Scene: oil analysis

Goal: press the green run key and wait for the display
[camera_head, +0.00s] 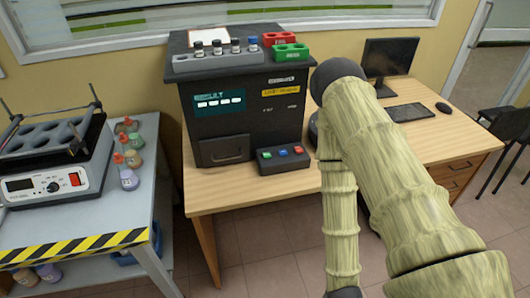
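The key box (284,163) is a small dark panel on the wooden desk, in front of the black analyser (240,128). Its green key (267,153) is the leftmost, beside a blue key (283,152) and a red key (298,149). The analyser's display (219,102) is lit teal, with a heading that looks like "RESULT" over a row of pale marks too small to read. My arm, in a pale sleeve, fills the right of the picture, bending at a dark joint and running down to the bottom edge. My gripper does not show.
A grey rack of vials (229,59), a red rack (279,38) and a green rack (290,52) stand on the analyser. A monitor (388,58) and keyboard (408,112) are at the right. A grey bench (75,223) with bottles stands left. The desk in front of the analyser is mostly clear.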

